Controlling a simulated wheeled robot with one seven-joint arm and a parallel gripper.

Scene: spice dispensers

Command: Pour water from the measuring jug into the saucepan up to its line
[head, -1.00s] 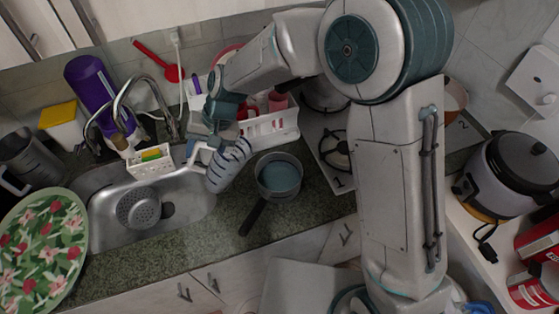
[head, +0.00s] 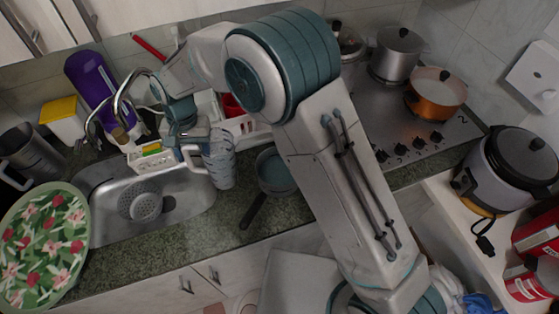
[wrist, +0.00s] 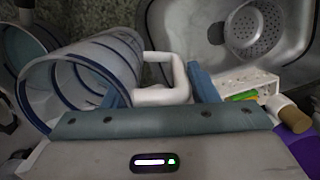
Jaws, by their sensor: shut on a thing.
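The clear measuring jug (head: 220,165) with dark blue lines stands nearly upright in the head view, left of the saucepan and apart from it. My gripper (head: 190,145) is shut on the jug's white handle, which also shows between the fingers (wrist: 160,88) in the wrist view. The jug's open mouth (wrist: 75,90) shows there too; I cannot tell its water level. The dark-handled saucepan (head: 261,183) sits on the counter with a bluish inside. My arm hides its right part, and I cannot make out its line. Part of it shows at left in the wrist view.
The sink (head: 190,208) with a strainer (head: 139,201) lies left of the jug. A white dish rack (head: 240,128) stands behind. A copper pot (head: 437,95) and a lidded steel pot (head: 397,55) are on the hob. A floral plate (head: 40,245) stands far left.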

